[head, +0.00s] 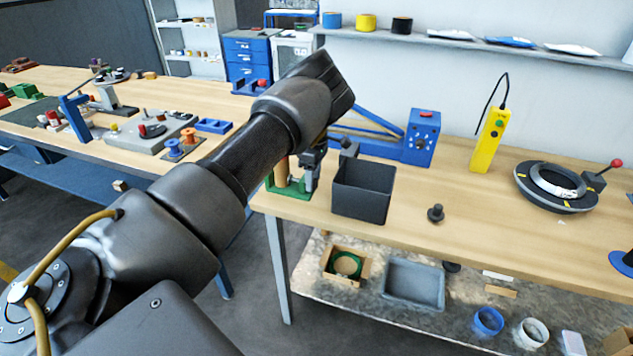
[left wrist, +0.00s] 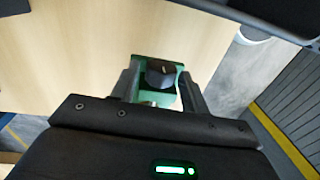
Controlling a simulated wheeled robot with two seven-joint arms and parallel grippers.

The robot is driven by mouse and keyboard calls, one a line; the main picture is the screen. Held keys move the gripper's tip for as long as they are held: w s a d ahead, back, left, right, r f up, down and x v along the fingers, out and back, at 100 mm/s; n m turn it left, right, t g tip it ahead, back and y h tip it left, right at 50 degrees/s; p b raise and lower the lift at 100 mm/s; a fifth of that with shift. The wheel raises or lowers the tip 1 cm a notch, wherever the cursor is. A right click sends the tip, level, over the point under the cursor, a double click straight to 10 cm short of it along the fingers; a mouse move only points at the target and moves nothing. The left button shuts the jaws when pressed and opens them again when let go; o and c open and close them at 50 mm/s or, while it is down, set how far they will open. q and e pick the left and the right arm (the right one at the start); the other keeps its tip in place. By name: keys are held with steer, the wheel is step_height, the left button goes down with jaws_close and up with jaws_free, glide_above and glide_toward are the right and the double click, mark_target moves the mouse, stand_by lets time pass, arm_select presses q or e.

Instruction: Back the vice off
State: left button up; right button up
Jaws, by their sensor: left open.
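A small green vice (head: 290,192) stands at the near left corner of the right-hand bench in the head view, with a tan cylinder (head: 281,172) upright in it. My left gripper (head: 311,172) points down at the vice's right side, partly hidden behind my own forearm. In the left wrist view the green vice (left wrist: 178,66) shows beyond my open left gripper (left wrist: 160,92). A dark knob-like part (left wrist: 160,74) of the vice lies between the two fingers. I cannot tell whether the fingers touch it. My right gripper is in no view.
A dark open bin (head: 362,192) stands close right of the vice. Behind are a blue control box (head: 422,138) and a yellow pendant (head: 491,140). A black ring fixture (head: 530,188) sits farther right. A small black knob (head: 436,213) lies on otherwise clear benchtop.

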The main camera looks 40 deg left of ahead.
arm_select(q)
steer(key=shift+a, duration=0.1)
steer(key=shift+d, duration=0.2)
steer(key=shift+f+g, duration=0.1)
steer(key=shift+g, duration=0.3)
steer(key=shift+p, duration=0.35)
steer(key=shift+w+a+g, duration=0.15)
steer(key=shift+a+g, duration=0.15)
steer(key=shift+d, duration=0.1)
